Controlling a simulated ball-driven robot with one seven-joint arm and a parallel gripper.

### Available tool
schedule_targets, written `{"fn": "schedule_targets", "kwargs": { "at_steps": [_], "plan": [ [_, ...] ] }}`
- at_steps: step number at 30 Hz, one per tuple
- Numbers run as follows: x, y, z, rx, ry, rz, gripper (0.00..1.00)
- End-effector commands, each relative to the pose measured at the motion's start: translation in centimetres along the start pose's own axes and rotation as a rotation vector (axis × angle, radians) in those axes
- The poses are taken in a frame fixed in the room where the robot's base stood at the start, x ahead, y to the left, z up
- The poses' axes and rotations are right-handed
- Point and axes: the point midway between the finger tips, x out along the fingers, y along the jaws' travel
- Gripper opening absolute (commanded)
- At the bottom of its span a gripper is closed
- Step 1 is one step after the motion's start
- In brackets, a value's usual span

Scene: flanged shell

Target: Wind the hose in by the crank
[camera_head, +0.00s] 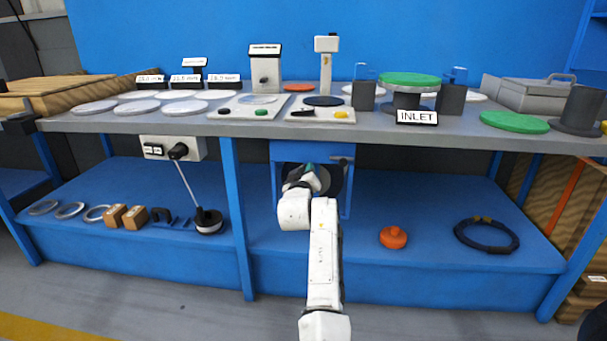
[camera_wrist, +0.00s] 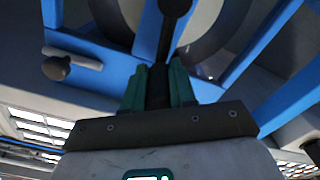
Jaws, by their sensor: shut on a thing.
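The hose reel (camera_head: 335,178) hangs in a blue frame (camera_head: 312,151) under the bench, largely hidden behind my arm. In the wrist view its pale round side (camera_wrist: 205,25) shows behind a dark crank (camera_wrist: 168,38). My gripper (camera_wrist: 159,85) is shut on the crank's dark handle, which sits between its green fingers. My gripper also shows in front of the reel in the head view (camera_head: 308,170). I cannot make out the hose itself. A small lever with a dark knob (camera_wrist: 57,68) sits on the frame beside the reel.
The bench above holds plates, boxes, a green-topped flange and an INLET sign (camera_head: 417,117). On the lower blue shelf, an orange knobbed part (camera_head: 393,237) and a dark coil (camera_head: 487,249) lie right of my arm. A blue post (camera_head: 238,215) stands left.

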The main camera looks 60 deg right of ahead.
Motion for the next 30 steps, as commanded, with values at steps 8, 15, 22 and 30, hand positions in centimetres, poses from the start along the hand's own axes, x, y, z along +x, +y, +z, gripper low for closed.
{"fn": "schedule_targets", "kwargs": {
  "at_steps": [8, 15, 22, 30],
  "plan": [
    [0.12, 0.48, 0.27, 0.015, -0.003, 0.007, 0.0],
    [0.13, 0.49, 0.37, 0.013, -0.004, 0.007, 0.27],
    [0.09, 0.35, 0.35, 0.013, -0.005, 0.005, 0.49],
    [0.0, 0.2, 0.24, 0.014, -0.003, 0.002, 0.51]
  ]
}}
